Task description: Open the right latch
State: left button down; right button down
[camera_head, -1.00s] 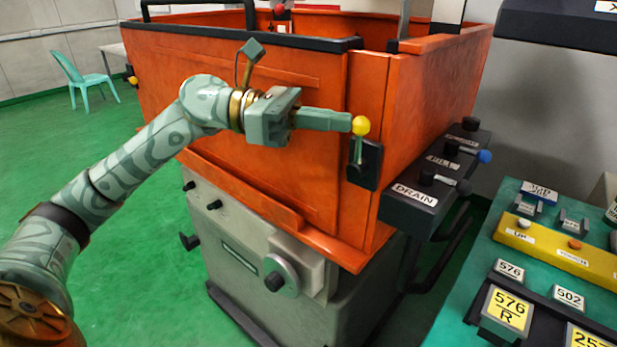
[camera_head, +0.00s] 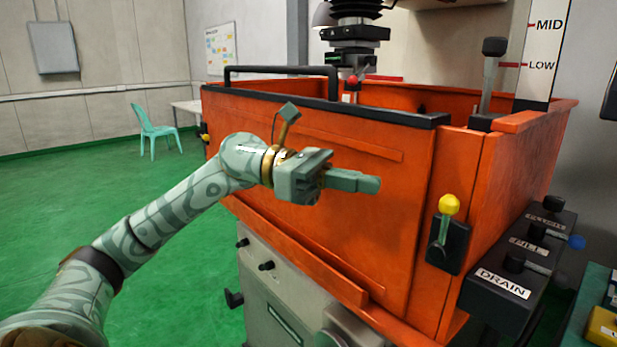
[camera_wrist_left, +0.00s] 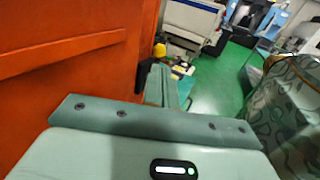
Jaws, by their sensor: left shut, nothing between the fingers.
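The right latch (camera_head: 444,240) is a lever with a yellow ball knob (camera_head: 449,204) on a black plate at the right front corner of the orange tank (camera_head: 400,215). Its lever stands roughly upright, knob on top. My left gripper (camera_head: 378,184) is shut and empty, in front of the tank's front panel. Its fingertips point right, toward the latch, with a visible gap to the knob. In the left wrist view, the yellow knob (camera_wrist_left: 160,50) shows just beyond my fingers (camera_wrist_left: 160,85). My right gripper is not in view.
The left latch (camera_head: 205,138) has a yellow knob at the tank's far left corner. A black handle bar (camera_head: 282,69) tops the front panel. A control block with a DRAIN label (camera_head: 503,284) juts out right of the latch. Green floor (camera_head: 110,190) is open at left.

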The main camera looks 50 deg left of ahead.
pick_arm(q)
jog(key=v, duration=0.6)
jog(key=shift+r, duration=0.3)
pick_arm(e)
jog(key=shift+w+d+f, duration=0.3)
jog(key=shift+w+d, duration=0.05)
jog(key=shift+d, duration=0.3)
pick_arm(q)
jog(key=shift+s, duration=0.15)
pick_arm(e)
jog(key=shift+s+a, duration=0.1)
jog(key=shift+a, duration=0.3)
pick_arm(q)
jog(key=shift+a, duration=0.1)
